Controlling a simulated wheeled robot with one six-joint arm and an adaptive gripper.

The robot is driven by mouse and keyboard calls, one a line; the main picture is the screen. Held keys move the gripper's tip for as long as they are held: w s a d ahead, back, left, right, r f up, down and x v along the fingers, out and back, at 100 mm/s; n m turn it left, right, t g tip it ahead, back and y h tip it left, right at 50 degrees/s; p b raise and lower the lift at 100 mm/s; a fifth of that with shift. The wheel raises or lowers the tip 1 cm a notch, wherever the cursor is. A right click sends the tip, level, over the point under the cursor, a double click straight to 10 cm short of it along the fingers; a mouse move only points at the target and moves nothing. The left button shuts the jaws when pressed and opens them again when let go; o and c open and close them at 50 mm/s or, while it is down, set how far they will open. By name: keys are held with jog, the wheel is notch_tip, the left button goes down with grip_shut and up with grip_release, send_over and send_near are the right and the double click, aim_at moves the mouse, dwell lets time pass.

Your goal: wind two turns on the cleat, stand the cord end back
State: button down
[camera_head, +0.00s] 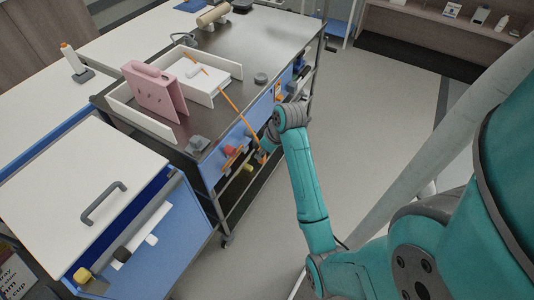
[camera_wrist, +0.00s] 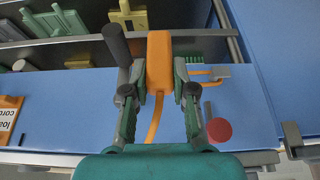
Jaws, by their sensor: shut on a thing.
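An orange cord (camera_head: 229,100) runs taut from the white board (camera_head: 205,88) on the metal trolley top down over the trolley's front edge towards my gripper. A small pale raised piece (camera_head: 193,72), perhaps the cleat, sits on that board; I cannot make out any turns on it. My gripper (camera_head: 264,152) is in front of the trolley's blue front, partly hidden by my own arm. In the wrist view my gripper (camera_wrist: 158,88) is shut on the orange cord end (camera_wrist: 159,55), a block with the thin cord (camera_wrist: 155,118) hanging from it.
A pink panel block (camera_head: 155,92) stands on the trolley beside the board. A red knob (camera_wrist: 219,130), an orange label (camera_wrist: 9,117) and a grey bracket (camera_wrist: 218,71) show on the blue front. A white-topped cabinet (camera_head: 70,185) stands left. Floor to the right is clear.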

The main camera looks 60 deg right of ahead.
jog(key=w+a, duration=0.4)
jog(key=a, duration=0.4)
notch_tip(320, 180, down, 6)
jog(key=shift+a+f, duration=0.25)
jog(key=shift+a, duration=0.05)
jog(key=shift+s, duration=0.1)
jog(key=s, duration=0.7)
jog(key=shift+d, duration=0.15)
dwell(0.5)
